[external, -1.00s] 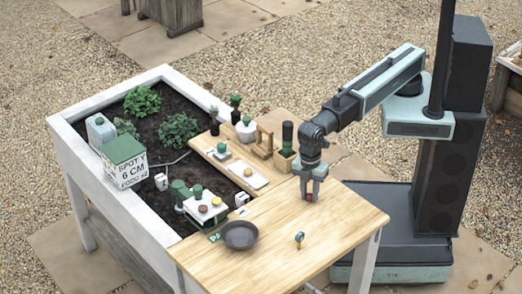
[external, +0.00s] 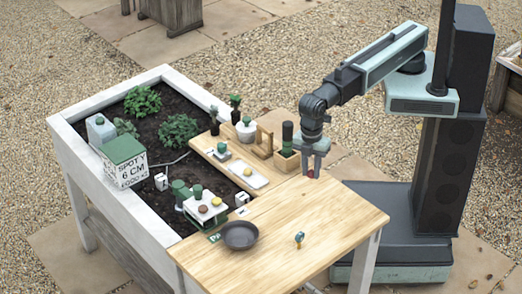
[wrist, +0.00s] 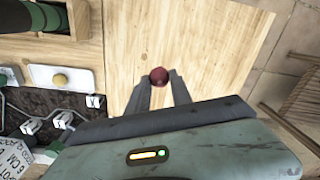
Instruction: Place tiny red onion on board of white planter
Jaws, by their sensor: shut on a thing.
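The tiny red onion (wrist: 159,76) is a small dark red ball between my fingertips in the wrist view. My gripper (external: 311,173) is shut on it and holds it above the right part of the wooden board, near its back edge; the onion (external: 310,174) shows as a red spot there. The white planter (external: 62,126) is a raised bed of dark soil with white walls. The wooden board (external: 290,235) lies across its near right end, and a narrower board strip runs back along its right side.
A white tray with a yellow ball (external: 248,172), a wooden block holding a dark green bottle (external: 287,160) and small pots stand behind. The board's right half is mostly clear.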

